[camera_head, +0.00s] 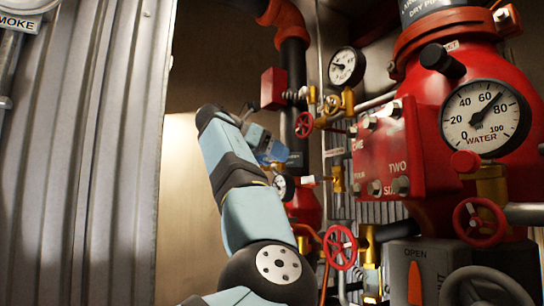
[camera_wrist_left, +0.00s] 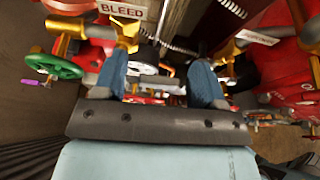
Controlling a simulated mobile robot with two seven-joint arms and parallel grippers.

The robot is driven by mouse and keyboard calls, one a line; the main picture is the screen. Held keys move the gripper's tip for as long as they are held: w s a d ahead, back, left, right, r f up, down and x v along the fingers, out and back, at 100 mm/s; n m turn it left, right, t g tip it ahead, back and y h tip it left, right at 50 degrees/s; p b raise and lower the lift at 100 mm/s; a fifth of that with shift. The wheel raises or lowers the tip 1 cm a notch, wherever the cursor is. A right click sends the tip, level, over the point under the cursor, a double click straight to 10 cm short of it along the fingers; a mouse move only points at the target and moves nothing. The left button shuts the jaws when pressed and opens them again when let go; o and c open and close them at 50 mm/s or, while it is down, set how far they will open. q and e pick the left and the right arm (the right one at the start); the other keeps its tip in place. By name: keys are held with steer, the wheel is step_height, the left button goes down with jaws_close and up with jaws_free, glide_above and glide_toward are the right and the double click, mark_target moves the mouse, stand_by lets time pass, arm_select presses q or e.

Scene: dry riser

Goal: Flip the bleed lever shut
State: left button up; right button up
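My left gripper (camera_head: 272,148) is in the middle of the head view, in front of the pipework and left of the red panel. In the left wrist view its two blue fingers stand wide apart, with nothing held between them (camera_wrist_left: 160,62). A BLEED sign (camera_wrist_left: 122,10) is at the top of the left wrist view, with a brass valve (camera_wrist_left: 126,36) just below it, beyond the left finger. I cannot clearly make out the bleed lever or its position. My right gripper is in neither view.
A red tank carries a WATER gauge (camera_head: 486,117). A red numbered panel (camera_head: 389,152), a smaller gauge (camera_head: 346,67) and red handwheels (camera_head: 340,247) crowd the right. A green handwheel (camera_wrist_left: 55,66) is left of the fingers. A corrugated metal panel (camera_head: 80,150) borders the left.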

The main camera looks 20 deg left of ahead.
arm_select(q)
step_height(320, 180, up, 20)
steer(key=p, duration=0.4)
steer(key=shift+p, duration=0.35)
